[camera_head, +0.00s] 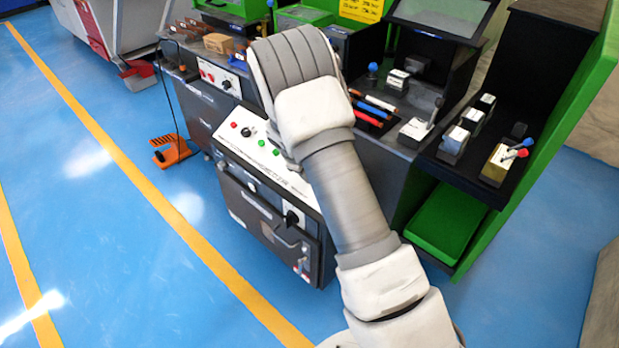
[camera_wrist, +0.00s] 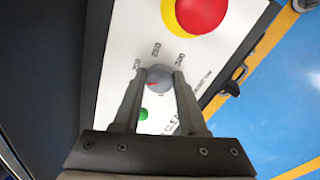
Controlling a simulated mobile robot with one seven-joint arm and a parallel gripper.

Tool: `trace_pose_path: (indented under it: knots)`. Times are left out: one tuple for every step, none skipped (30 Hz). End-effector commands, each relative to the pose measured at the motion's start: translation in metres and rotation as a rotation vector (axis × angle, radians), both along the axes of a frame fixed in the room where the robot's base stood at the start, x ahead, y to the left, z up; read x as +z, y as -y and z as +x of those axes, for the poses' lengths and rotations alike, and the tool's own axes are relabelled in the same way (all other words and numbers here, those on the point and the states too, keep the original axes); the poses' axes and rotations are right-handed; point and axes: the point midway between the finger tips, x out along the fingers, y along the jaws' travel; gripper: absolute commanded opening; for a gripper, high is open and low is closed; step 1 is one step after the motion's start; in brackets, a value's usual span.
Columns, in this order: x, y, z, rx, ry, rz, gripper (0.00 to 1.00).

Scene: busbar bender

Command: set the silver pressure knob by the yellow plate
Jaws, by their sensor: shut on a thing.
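The silver knob (camera_wrist: 159,80) shows in the wrist view on a white panel with printed numbers around it. A small red mark is on its face. My gripper (camera_wrist: 160,73) is shut on the knob, one finger on each side. A red button (camera_wrist: 203,12) on a round yellow plate (camera_wrist: 171,17) sits just above and to the right of the knob. In the head view my arm covers the gripper and the knob. A yellow plate with dark text (camera_head: 362,10) shows at the top of that view.
A green button (camera_wrist: 143,113) lies just below the knob. In the head view, a grey cabinet with a white control panel (camera_head: 262,150) stands left of my arm, and a black shelf with small blocks (camera_head: 455,140) is at right.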

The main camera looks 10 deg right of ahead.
Motion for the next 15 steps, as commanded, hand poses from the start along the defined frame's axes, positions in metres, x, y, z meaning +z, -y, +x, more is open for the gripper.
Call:
trace_pose_path:
  knots:
    - [-0.0045, -0.0008, -0.0002, -0.038, 0.016, 0.011, 0.0]
    - [-0.0043, -0.0009, -0.0001, -0.063, 0.027, 0.019, 0.0]
    - [-0.0042, -0.0004, -0.0001, -0.098, 0.04, 0.028, 0.0]
    - [-0.0044, -0.0005, -0.0003, -0.123, 0.051, 0.035, 0.0]
    - [-0.0045, -0.0009, -0.0003, -0.148, 0.062, 0.044, 0.0]
    - [-0.0044, -0.0012, -0.0004, -0.181, 0.075, 0.053, 0.0]
    - [-0.0043, -0.0012, -0.0005, -0.208, 0.086, 0.061, 0.0]
    - [-0.0043, -0.001, -0.0005, -0.233, 0.096, 0.069, 0.0]
    - [-0.0043, -0.0012, -0.0005, -0.266, 0.109, 0.079, 0.0]
    - [-0.0043, -0.0015, -0.0006, -0.292, 0.12, 0.086, 0.0]
    - [-0.0044, -0.0016, -0.0008, -0.318, 0.13, 0.094, 0.0]
    - [-0.0045, -0.0014, -0.0009, -0.351, 0.144, 0.104, 0.0]
    - [-0.0046, -0.0016, -0.001, -0.377, 0.154, 0.111, 0.0]
    - [-0.0046, -0.0017, -0.0011, -0.404, 0.163, 0.119, 0.0]
    - [-0.0043, -0.0017, -0.0012, -0.437, 0.178, 0.128, 0.0]
